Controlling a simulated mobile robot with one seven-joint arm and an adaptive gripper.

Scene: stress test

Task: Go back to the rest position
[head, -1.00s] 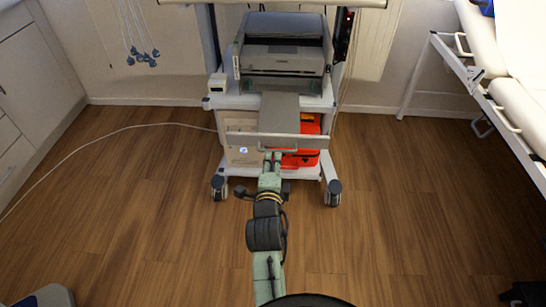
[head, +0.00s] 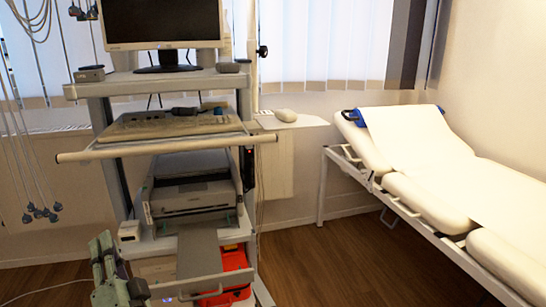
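My gripper (head: 103,240) shows at the lower left of the head view, with green finger parts pointing up and dark joints beside them. It is left of the cart's lower shelf and, in the picture, beside the grey handle bar (head: 203,290). I see nothing clearly held in it. The picture is too coarse to tell whether its fingers are apart or together. The rest of my arm is cut off by the bottom edge.
A wheeled cart carries a monitor (head: 160,22), a keyboard (head: 168,124), a printer (head: 192,190) and a red-orange box (head: 232,283). A padded exam bed (head: 430,165) stands at the right. Wood floor (head: 335,262) is clear between them. Cables (head: 20,150) hang at the left.

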